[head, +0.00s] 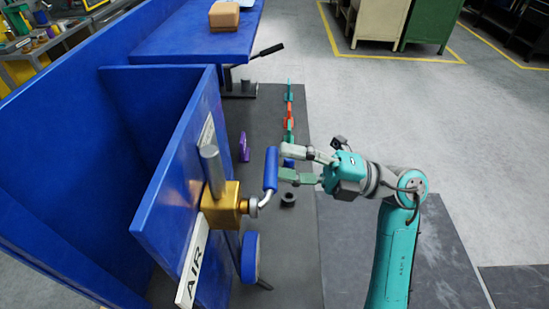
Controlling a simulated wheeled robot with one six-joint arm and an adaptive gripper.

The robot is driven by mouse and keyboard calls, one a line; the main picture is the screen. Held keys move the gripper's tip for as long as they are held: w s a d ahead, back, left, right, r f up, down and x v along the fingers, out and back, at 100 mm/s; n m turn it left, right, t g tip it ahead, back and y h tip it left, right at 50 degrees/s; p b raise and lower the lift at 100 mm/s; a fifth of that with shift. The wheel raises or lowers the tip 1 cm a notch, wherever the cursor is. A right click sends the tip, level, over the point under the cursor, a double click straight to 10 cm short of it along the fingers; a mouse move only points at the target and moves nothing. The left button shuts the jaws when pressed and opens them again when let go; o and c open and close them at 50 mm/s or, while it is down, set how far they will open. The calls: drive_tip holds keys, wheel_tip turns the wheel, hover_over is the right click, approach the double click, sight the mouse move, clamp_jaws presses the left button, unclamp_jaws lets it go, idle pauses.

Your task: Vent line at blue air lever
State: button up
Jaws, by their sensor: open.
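The blue air lever (271,170) has a blue grip standing roughly upright on a bent silver stem. The stem joins a brass valve body (222,205) on a grey vertical pipe, fixed to a blue panel (176,190). A white label reading AIR (193,265) is below the valve. My gripper (284,161) is open just right of the lever grip, its two fingers pointing left toward it. The fingertips look very close to the grip; I cannot tell whether they touch it or reach around it.
A blue wheel (250,258) is below the valve. A purple part (244,147) and a teal and orange row of handles (289,108) are beyond. A blue bench (190,40) with a brown box (224,15) is at the back.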

drive_tip(key=v, duration=0.9)
drive_tip(key=s+d+f+m+t+h, duration=0.2)
drive_tip(key=s+f+m+t+h, duration=0.2)
drive_tip(key=s+f+m+h, duration=0.3)
drive_tip(key=s+d+f+m+t+h, duration=0.3)
drive_tip(key=s+f+m+t+h, duration=0.2)
drive_tip(key=s+m, duration=1)
drive_tip(key=s+d+f+m+t+h, duration=0.2)
drive_tip(key=s+f+m+t+h, duration=0.3)
drive_tip(key=s+f+m+h, duration=0.4)
wheel_tip(320, 180, down, 3)
drive_tip(key=s+m, duration=0.2)
drive_tip(key=m, duration=0.2)
drive_tip(key=shift+d+m, duration=0.2)
drive_tip(key=shift+m, duration=0.2)
